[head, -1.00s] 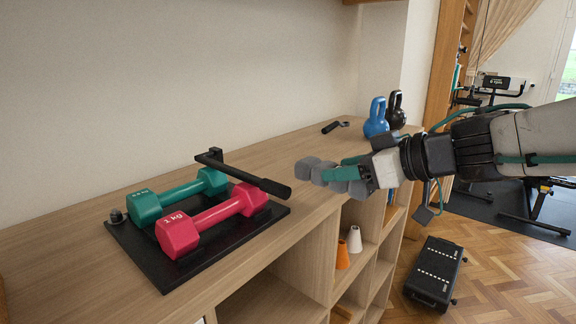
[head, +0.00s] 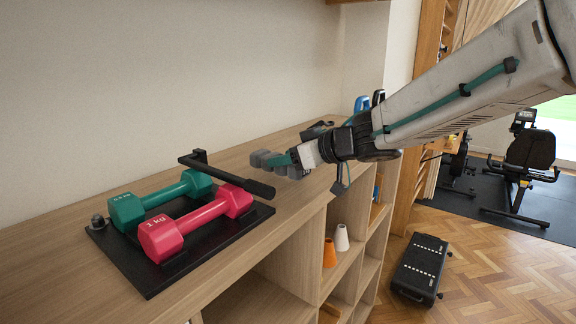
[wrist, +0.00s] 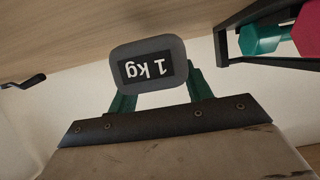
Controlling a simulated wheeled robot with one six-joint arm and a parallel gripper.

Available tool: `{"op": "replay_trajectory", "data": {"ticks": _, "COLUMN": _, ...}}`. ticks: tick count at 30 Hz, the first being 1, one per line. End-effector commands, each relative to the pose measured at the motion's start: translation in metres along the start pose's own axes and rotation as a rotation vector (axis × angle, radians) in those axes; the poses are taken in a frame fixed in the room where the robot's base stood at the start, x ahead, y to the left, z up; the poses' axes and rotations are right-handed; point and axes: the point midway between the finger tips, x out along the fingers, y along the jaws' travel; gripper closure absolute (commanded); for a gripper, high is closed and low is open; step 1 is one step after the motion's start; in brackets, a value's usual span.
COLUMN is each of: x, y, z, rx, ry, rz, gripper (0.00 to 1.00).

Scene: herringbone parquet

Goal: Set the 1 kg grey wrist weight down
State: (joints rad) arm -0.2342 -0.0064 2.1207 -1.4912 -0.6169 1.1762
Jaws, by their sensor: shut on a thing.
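The grey wrist weight (head: 260,158) is held in my gripper (head: 284,160) over the wooden shelf top, just right of the black rack's bar in the head view. Its grey lobes show on both sides of the teal fingers. In the wrist view the grey weight (wrist: 148,88) shows a rounded end with an upside-down "1 kg" label, between the teal fingers of my gripper (wrist: 158,88). I cannot tell whether its underside touches the wood.
A black rack (head: 150,283) holds a teal dumbbell (head: 128,211) and a pink dumbbell (head: 162,238), with a bar above. Bare shelf top (head: 265,215) lies in front of my gripper.

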Motion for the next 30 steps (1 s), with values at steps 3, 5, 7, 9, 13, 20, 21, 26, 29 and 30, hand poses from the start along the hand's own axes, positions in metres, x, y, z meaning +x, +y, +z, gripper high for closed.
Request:
{"op": "replay_trajectory", "data": {"ticks": 3, "x": 0.005, "y": 0.000, "z": 0.012, "rx": 0.001, "ry": 0.001, "rz": 0.000, "gripper": 1.00}}
{"op": "replay_trajectory", "data": {"ticks": 5, "x": 0.006, "y": 0.000, "z": 0.015, "rx": 0.001, "ry": 0.003, "rz": 0.000, "gripper": 1.00}}
{"op": "replay_trajectory", "data": {"ticks": 7, "x": 0.007, "y": 0.000, "z": 0.016, "rx": 0.000, "ry": 0.004, "rz": 0.000, "gripper": 1.00}}
{"op": "replay_trajectory", "data": {"ticks": 9, "x": 0.007, "y": 0.000, "z": 0.016, "rx": -0.001, "ry": 0.004, "rz": 0.000, "gripper": 1.00}}
{"op": "replay_trajectory", "data": {"ticks": 13, "x": 0.007, "y": 0.000, "z": 0.016, "rx": -0.001, "ry": 0.004, "rz": 0.000, "gripper": 1.00}}
{"op": "replay_trajectory", "data": {"ticks": 20, "x": 0.008, "y": 0.000, "z": 0.021, "rx": 0.001, "ry": -0.001, "rz": 0.000, "gripper": 0.33}}
{"op": "replay_trajectory", "data": {"ticks": 21, "x": 0.008, "y": 0.000, "z": 0.021, "rx": 0.001, "ry": -0.001, "rz": 0.000, "gripper": 0.28}}
{"op": "replay_trajectory", "data": {"ticks": 26, "x": 0.008, "y": 0.000, "z": 0.021, "rx": 0.001, "ry": 0.000, "rz": 0.000, "gripper": 0.28}}
{"op": "replay_trajectory", "data": {"ticks": 29, "x": 0.008, "y": 0.000, "z": 0.021, "rx": 0.000, "ry": 0.000, "rz": 0.000, "gripper": 0.28}}
{"op": "replay_trajectory", "data": {"ticks": 30, "x": 0.007, "y": 0.000, "z": 0.019, "rx": 0.000, "ry": 0.000, "rz": 0.000, "gripper": 0.28}}
